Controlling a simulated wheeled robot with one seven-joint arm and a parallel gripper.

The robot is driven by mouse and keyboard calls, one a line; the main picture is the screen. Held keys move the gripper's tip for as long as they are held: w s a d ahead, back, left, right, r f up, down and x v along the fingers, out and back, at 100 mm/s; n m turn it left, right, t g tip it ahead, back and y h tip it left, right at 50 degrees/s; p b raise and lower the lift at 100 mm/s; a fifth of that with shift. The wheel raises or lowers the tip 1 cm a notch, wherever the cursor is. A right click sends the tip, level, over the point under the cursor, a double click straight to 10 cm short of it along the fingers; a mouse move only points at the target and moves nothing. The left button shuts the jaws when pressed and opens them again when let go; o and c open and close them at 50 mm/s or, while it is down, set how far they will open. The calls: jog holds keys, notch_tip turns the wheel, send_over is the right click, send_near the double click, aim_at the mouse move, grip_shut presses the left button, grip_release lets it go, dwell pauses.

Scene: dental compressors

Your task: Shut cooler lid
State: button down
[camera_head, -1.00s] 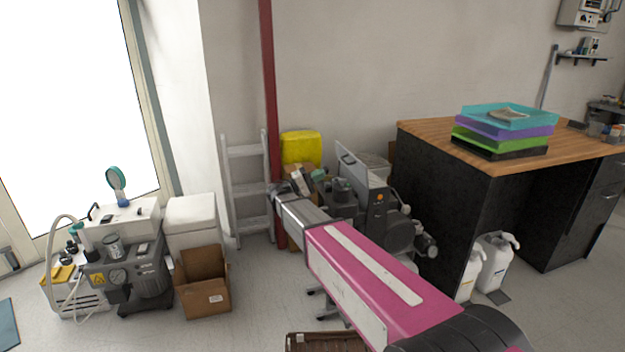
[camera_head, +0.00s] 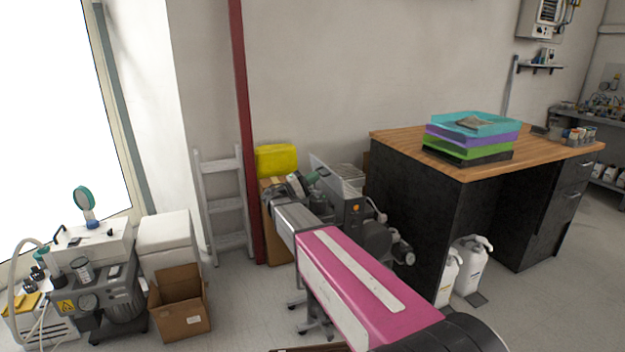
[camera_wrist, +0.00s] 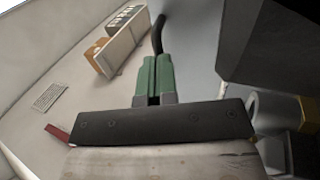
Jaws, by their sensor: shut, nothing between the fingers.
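No cooler can be named with certainty. A white box (camera_head: 165,236) stands at the left by the window, behind an open cardboard box; its top looks flat and closed. A grey machine (camera_head: 352,205) stands by the desk with a raised flat panel (camera_head: 327,177) on it, partly hidden by my arm. My gripper (camera_head: 308,178) reaches out in front of this machine's left side, seen small and dark. In the wrist view its green fingers (camera_wrist: 153,80) are together and empty. Whether it touches the panel cannot be told.
A wooden-topped black desk (camera_head: 400,205) with stacked trays (camera_head: 470,138) stands at the right, white jugs (camera_head: 468,268) below it. A ladder (camera_head: 222,205), red pole (camera_head: 243,130) and yellow container (camera_head: 277,160) are behind. The cardboard box (camera_head: 180,303) and compressor (camera_head: 105,290) fill the left.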

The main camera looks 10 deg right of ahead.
aim_at(328, 168)
jog(key=shift+d+r, duration=0.1)
jog(key=shift+w+d+r+g+y, duration=0.15)
jog(key=shift+d+r+y, duration=0.25)
jog(key=shift+y, duration=0.2)
jog(key=shift+d+r+g+y, duration=0.15)
jog(key=shift+d+r+y, duration=0.1)
jog(key=shift+r+y, duration=0.25)
jog(key=y, duration=0.1)
jog(key=d+y, duration=0.1)
jog(key=d+r+y, duration=0.1)
jog(key=shift+w+g, duration=0.3)
jog(key=d+y, duration=0.2)
jog(key=r+g+y, duration=0.1)
jog(key=shift+w+d, duration=0.4)
jog(key=shift+w+d+r+y, duration=0.1)
jog(key=shift+w+d+y, duration=0.1)
jog(key=shift+d+y, duration=0.75)
jog(key=d+y, duration=0.1)
jog(key=y, duration=0.1)
jog(key=w+d+f+g+y, duration=0.1)
jog(key=d+y, duration=0.1)
jog(key=d+g+y, duration=0.1)
jog(key=y, duration=0.1)
jog(key=shift+w+d+f+y, duration=0.2)
jog(key=shift+d+f+y, duration=0.1)
jog(key=shift+d, duration=0.1)
jog(key=shift+w+d+f, duration=0.2)
jog(key=shift+d+f, duration=0.7)
